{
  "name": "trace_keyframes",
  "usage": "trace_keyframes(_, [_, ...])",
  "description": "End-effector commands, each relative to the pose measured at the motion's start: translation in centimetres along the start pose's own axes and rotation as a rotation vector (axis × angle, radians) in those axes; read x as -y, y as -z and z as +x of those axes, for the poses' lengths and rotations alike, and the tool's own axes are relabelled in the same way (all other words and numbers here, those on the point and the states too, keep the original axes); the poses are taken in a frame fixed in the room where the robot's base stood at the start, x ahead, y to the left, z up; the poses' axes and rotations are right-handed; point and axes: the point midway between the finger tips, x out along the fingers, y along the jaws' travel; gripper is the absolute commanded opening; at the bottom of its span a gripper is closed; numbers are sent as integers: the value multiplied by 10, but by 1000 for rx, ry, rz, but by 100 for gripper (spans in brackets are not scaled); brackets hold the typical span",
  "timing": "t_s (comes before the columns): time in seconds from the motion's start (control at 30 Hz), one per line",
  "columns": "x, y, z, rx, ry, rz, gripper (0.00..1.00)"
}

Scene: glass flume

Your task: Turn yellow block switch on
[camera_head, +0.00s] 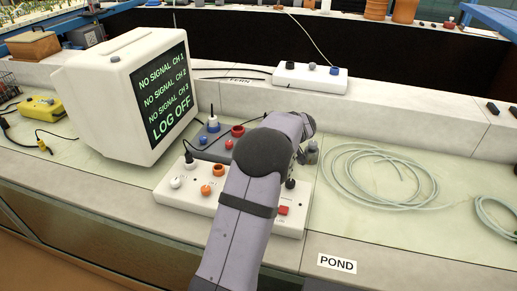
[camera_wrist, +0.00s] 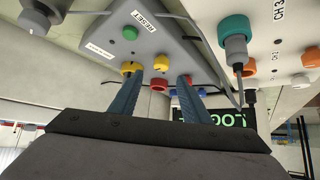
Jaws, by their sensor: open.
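In the wrist view a grey box with a RESET label (camera_wrist: 165,45) carries a yellow knob (camera_wrist: 131,67), a green button (camera_wrist: 130,33) and red and blue knobs. My gripper (camera_wrist: 159,78) is open, its two fingers apart and pointing at this box. The left fingertip overlaps the lower edge of the yellow knob; I cannot tell if they touch. A red knob (camera_wrist: 160,85) shows between the fingers. In the head view my arm hides the gripper and the yellow knob. A separate yellow box (camera_head: 42,108) with a cable lies at the far left; its switch cannot be made out.
A white panel (camera_head: 205,203) with orange and white knobs lies under my arm. A monitor (camera_head: 130,95) stands to its left. A coiled hose (camera_head: 375,178) lies at right. A white box (camera_head: 310,78) sits on the ledge behind. The bench front near the POND label is clear.

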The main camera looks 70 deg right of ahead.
Motion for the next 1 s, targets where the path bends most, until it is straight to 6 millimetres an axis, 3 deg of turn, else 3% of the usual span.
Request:
trace_keyframes(0.17, [2,1,9,2,3,-1,43])
trace_keyframes(0.7, [2,1,66,2,3,0,43])
trace_keyframes(1.0, [2,0,74,2,2,-1,43])
